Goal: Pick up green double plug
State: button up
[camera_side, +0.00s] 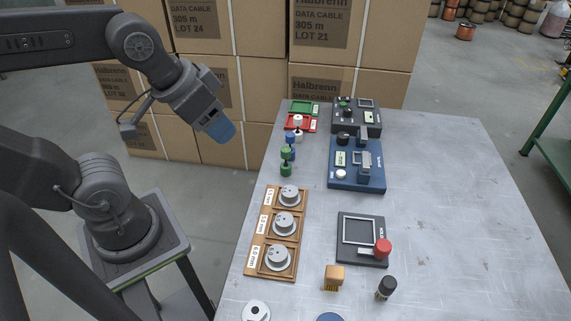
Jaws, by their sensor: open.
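The green double plug (286,169) stands upright on the grey metal table near its left edge. It is shaped like a small dumbbell, with a knob at top and bottom. A blue double plug (290,140) stands just behind it, and a white one (298,123) stands behind that. My gripper (219,131), with a blue end, hangs in the air left of the plugs and beyond the table's left edge. It is open, touches nothing, and points down and right. The gap between its fingers is hard to make out.
A wooden rack (249,260) with several grey discs lies in front of the plugs. Red (313,125) and green (302,108) trays lie behind. A blue device (352,183) stands to the right. Cardboard boxes (270,75) are stacked behind the table. The table's right side is clear.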

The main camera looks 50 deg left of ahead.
jog(key=w+a+f+n+g+y, duration=0.1)
jog(key=w+f+n+g+y, duration=0.1)
jog(key=w+n, duration=0.4)
jog(key=n+g+y, duration=0.1)
jog(key=n+y, duration=0.1)
jog(key=n, duration=0.3)
send_near(286, 150)
jog(key=x, duration=0.5)
jog(key=shift+w+a+f, duration=0.1)
jog(key=shift+w+a, duration=0.05)
jog(key=shift+a, duration=0.2)
jog(key=shift+d+x, duration=0.1)
jog(key=shift+x, duration=1.2)
jog(key=shift+d+x, duration=0.15)
jog(key=shift+x, duration=1.15)
jog(key=shift+c, duration=0.5)
grip_shut()
